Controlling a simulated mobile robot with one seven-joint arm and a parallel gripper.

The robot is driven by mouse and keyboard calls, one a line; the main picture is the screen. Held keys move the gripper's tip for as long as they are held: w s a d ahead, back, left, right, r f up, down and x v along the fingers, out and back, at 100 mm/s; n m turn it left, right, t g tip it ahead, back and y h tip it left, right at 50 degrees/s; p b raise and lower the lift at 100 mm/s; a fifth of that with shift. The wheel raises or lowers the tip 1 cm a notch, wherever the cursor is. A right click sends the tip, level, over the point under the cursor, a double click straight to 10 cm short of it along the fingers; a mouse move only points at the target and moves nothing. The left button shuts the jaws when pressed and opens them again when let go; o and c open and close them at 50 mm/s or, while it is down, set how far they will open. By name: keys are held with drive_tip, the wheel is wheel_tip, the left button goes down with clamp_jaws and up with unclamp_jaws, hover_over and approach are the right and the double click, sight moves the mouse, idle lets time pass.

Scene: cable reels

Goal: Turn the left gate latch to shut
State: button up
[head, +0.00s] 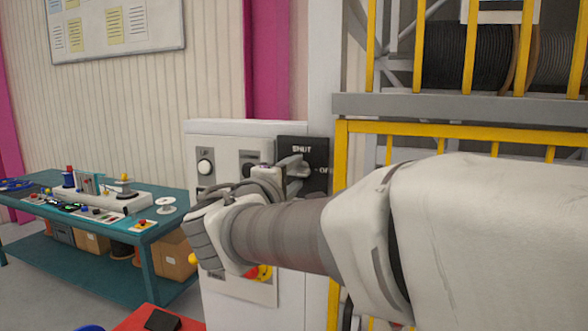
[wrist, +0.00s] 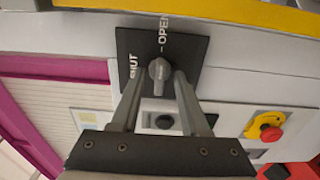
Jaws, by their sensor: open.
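The left gate latch is a grey handle on a black plate (head: 318,152) fixed to the white cabinet; the plate carries SHUT and OPEN labels. In the wrist view the latch handle (wrist: 160,75) lies in line with the OPEN mark, and the SHUT label is to its left. My gripper (wrist: 157,82) is open, with one finger on each side of the handle; I cannot tell whether either finger touches it. In the head view my gripper (head: 285,172) is in front of the plate, and my arm hides part of the cabinet.
The white cabinet (head: 230,128) has other controls, including a red button (wrist: 271,134) on yellow. Yellow gate bars (head: 341,170) stand right of it, with cable reels (head: 450,55) behind. A teal workbench (head: 150,228) stands to the left.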

drive_tip(key=shift+w, duration=0.15)
clamp_jaws()
